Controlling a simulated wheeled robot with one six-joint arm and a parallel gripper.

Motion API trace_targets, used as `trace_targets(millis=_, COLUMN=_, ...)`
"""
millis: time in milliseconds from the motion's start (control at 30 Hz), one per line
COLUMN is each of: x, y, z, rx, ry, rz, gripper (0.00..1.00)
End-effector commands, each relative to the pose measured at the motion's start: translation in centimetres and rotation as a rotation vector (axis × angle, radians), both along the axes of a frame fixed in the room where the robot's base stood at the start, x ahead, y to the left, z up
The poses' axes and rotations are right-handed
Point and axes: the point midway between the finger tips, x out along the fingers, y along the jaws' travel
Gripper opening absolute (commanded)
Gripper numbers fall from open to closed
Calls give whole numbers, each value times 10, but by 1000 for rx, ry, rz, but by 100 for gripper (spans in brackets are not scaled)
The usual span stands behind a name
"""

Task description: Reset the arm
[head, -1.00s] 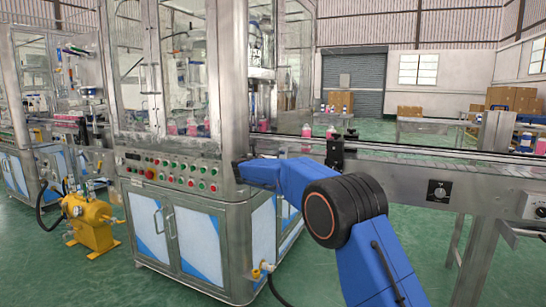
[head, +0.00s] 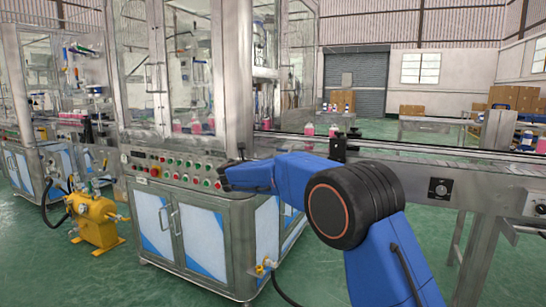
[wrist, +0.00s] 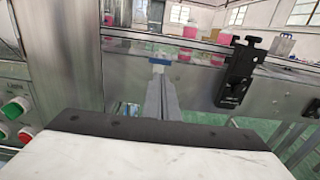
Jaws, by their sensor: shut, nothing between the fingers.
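My gripper (head: 222,178) is at the end of my blue arm, in front of the right end of the crimping machine's button panel (head: 175,171). In the head view its dark tip overlaps the machine's corner, and I cannot tell whether it touches. In the wrist view my gripper (wrist: 161,98) shows as narrow grey fingers beyond a black edge and a white housing. It is shut and empty. Green and red buttons (wrist: 14,108) show at the left edge of the wrist view.
A conveyor (head: 440,163) runs right from the machine, with pink bottles (head: 309,130) behind its near rail. A black bracket (wrist: 238,72) stands on the rail, right of the fingers. A yellow pump (head: 96,222) stands on the floor at left. Green floor lies open in front.

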Motion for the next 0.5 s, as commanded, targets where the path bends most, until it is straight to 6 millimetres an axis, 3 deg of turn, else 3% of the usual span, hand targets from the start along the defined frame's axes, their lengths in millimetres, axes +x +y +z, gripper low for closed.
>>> trace_targets(millis=100, x=-15, y=6, z=0, rx=0, ry=0, rz=1, gripper=0)
trace_targets(millis=300, x=-27, y=6, z=1, rx=7, ry=2, rz=-4, gripper=0)
trace_targets(millis=433, x=-35, y=-22, z=6, rx=71, ry=13, rz=-34, gripper=0)
trace_targets(millis=500, x=-43, y=-51, z=10, rx=136, ry=26, rz=-66, gripper=0)
